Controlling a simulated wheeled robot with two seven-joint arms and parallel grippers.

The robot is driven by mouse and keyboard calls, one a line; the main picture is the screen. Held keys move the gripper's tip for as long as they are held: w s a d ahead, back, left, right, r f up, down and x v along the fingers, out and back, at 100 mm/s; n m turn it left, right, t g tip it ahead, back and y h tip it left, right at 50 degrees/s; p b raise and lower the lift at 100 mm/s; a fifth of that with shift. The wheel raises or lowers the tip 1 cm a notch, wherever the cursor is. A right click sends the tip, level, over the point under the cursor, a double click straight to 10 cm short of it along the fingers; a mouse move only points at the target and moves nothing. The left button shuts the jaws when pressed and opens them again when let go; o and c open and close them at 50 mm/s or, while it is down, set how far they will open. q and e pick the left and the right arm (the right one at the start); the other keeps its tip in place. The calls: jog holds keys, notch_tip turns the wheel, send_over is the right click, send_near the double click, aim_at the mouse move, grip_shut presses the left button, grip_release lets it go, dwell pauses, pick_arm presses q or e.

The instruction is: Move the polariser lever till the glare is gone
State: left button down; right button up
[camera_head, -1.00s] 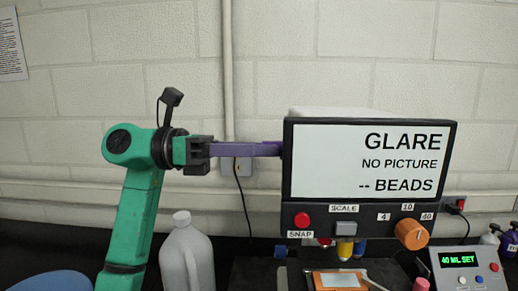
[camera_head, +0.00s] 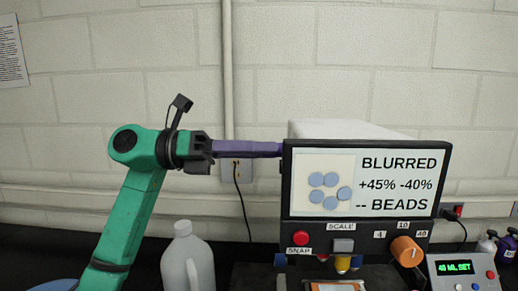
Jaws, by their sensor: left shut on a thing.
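The purple polariser lever (camera_head: 247,149) sticks out to the left from the side of the screen unit. My left gripper (camera_head: 207,150) is shut on its outer end. The screen (camera_head: 400,183) reads "BLURRED", "+45% -40%" and "-- BEADS". A pale picture with several blue-grey discs (camera_head: 331,179) fills its left part. The word "GLARE" does not show on it. My right gripper is not in view.
Below the screen are a red SNAP button (camera_head: 301,238), a grey SCALE button (camera_head: 343,245) and an orange knob (camera_head: 406,251). A white jug (camera_head: 187,258) stands below my left arm. A box reading "40 ML SET" (camera_head: 457,268) is at right.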

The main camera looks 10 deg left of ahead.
pick_arm(q)
jog(key=c, duration=0.7)
grip_release()
jog(key=shift+o, duration=0.2)
jog(key=s+a+b, duration=0.3)
jog(key=a, duration=1.1)
jog(key=shift+a+b, duration=0.2)
jog(key=shift+b, duration=0.2)
